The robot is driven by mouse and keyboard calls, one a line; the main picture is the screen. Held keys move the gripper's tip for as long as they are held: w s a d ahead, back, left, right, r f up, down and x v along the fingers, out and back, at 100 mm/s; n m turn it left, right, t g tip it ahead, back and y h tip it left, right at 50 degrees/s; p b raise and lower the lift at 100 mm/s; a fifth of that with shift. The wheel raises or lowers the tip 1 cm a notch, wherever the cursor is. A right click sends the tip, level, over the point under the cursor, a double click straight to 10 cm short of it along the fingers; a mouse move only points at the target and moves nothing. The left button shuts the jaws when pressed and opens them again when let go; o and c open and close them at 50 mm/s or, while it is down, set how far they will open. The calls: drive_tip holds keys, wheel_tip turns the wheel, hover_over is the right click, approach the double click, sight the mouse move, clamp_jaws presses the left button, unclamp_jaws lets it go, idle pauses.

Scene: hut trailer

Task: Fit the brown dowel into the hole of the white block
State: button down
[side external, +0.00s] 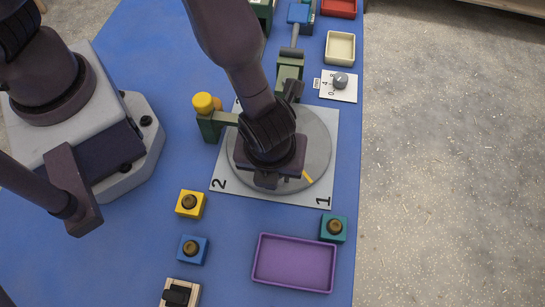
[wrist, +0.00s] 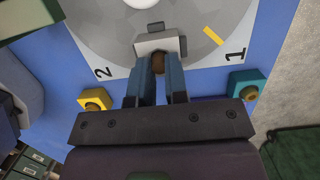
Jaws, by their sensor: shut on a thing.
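My gripper (side external: 266,181) is low over the grey turntable disc (side external: 316,135). In the wrist view my gripper (wrist: 159,72) is shut on the brown dowel (wrist: 158,63), whose rounded brown side shows between the two blue-grey fingers. The white block (wrist: 156,38) is on the disc, right at the dowel's far side. The dowel and the block overlap in this view, and I cannot tell whether the dowel is in the hole. The hole is not visible. In the side view my wrist and gripper hide the block and the dowel.
Yellow (side external: 190,204), blue (side external: 193,250) and teal (side external: 334,229) blocks with round brown tops stand in front of the turntable. A purple tray (side external: 258,262) lies at the front. A yellow-knobbed post (side external: 204,104) and green fixture (side external: 289,66) flank the disc. A dial (side external: 340,81) sits behind right.

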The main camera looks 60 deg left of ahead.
drive_tip(key=c, duration=1.1)
unclamp_jaws()
drive_tip(key=shift+o, duration=0.2)
drive_tip(key=shift+r, duration=0.1)
wheel_tip(320, 180, up, 13)
drive_tip(key=s+d, duration=0.2)
drive_tip(key=shift+f, duration=0.2)
